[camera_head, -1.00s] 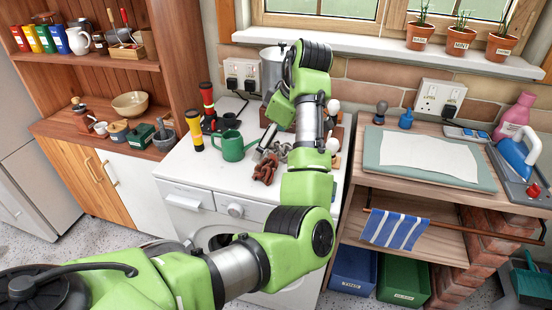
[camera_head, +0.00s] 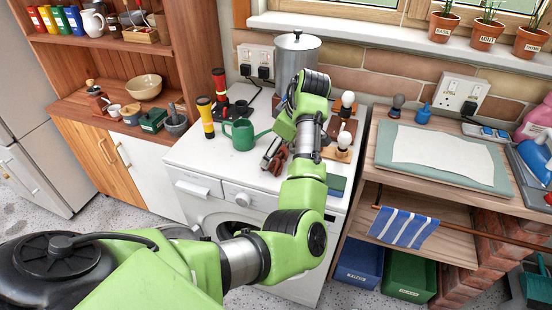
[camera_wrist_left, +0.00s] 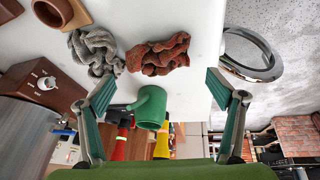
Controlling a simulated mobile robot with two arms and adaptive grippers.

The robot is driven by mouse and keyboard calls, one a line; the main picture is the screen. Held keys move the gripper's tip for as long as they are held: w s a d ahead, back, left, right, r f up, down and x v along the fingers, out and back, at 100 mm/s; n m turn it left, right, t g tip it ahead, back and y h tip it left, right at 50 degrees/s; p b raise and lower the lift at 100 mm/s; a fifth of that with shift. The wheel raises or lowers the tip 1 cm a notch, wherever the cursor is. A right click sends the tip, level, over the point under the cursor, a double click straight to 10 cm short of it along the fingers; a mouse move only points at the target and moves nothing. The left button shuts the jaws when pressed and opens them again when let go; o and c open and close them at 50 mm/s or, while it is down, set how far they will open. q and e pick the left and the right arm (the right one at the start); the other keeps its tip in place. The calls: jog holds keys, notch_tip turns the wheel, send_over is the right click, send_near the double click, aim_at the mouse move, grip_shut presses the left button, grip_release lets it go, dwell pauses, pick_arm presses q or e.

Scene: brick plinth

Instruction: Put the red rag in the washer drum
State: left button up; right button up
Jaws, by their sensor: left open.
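The red rag (camera_head: 281,155), a crumpled brownish-red cloth, lies on the white top of the washer (camera_head: 205,160). In the left wrist view the rag (camera_wrist_left: 158,55) lies beyond and between the fingertips, apart from them. My left gripper (camera_wrist_left: 160,92) is open and empty. In the head view it is over the washer top by the rag, partly hidden by my forearm. The washer's drum opening (camera_head: 234,229) is in the front face, partly covered by my arm. A round chrome-rimmed door (camera_wrist_left: 272,70) shows in the left wrist view. My right gripper is not in view.
A grey rag (camera_wrist_left: 93,52) lies beside the red one. A shelf unit (camera_head: 455,215) stands at right.

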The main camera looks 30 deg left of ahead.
aim_at(275, 159)
pick_arm(q)
jog(key=x, duration=0.3)
jog(key=shift+f, duration=0.25)
jog(key=shift+c, duration=0.2)
jog(key=c, duration=1)
jog(key=shift+r, duration=0.1)
jog(key=shift+c, duration=0.2)
